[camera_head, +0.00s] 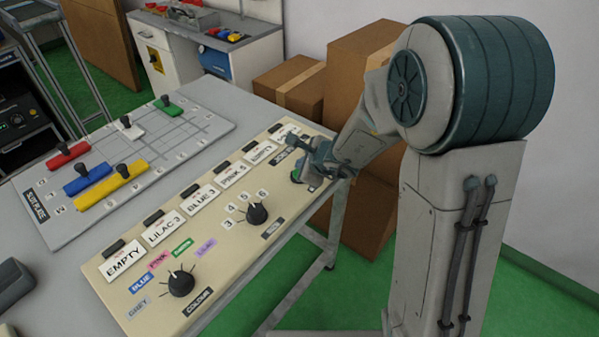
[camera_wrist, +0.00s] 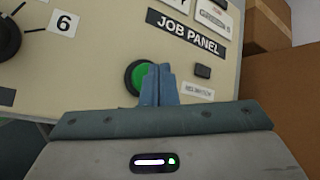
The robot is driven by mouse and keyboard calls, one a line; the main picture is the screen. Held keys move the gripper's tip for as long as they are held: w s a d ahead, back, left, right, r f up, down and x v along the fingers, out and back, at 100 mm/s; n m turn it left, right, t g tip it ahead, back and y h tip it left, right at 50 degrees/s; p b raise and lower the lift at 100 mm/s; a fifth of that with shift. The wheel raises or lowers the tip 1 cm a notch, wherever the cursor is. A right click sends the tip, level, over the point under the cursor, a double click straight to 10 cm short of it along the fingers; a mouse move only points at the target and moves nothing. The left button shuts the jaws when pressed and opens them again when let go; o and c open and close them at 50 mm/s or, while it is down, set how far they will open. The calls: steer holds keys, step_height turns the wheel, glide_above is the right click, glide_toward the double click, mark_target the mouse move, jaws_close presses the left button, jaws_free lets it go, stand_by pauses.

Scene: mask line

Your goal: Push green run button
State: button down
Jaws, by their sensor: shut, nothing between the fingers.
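The green run button (camera_wrist: 140,76) is round, green with a dark rim, on the beige job panel (camera_wrist: 90,80). In the wrist view my gripper (camera_wrist: 159,70) has its blue-grey fingers together and empty, and their tips cover the right part of the button. I cannot tell whether they touch it. In the head view my gripper (camera_head: 305,152) is over the far right end of the panel (camera_head: 140,312). A small green edge, likely the button (camera_head: 296,175), shows beneath it, mostly hidden.
Two dials, the colour dial (camera_head: 181,283) and the number dial (camera_head: 257,213), stand on the panel. A row of label cards (camera_head: 164,228) runs along its back. A slot plate (camera_head: 45,232) with coloured handled blocks lies behind. Cardboard boxes (camera_head: 350,75) stand beyond the panel's far end.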

steer(key=shift+f+b, duration=0.45)
steer(key=shift+b, duration=0.15)
steer(key=shift+f+b, duration=0.5)
steer(key=shift+b, duration=0.15)
stand_by(0.6)
steer(key=shift+r, duration=0.1)
steer(key=shift+r+p, duration=0.7)
steer(key=shift+r, duration=0.15)
step_height(320, 180, up, 5)
steer(key=p, duration=0.4)
steer(key=shift+r, duration=0.1)
stand_by(0.7)
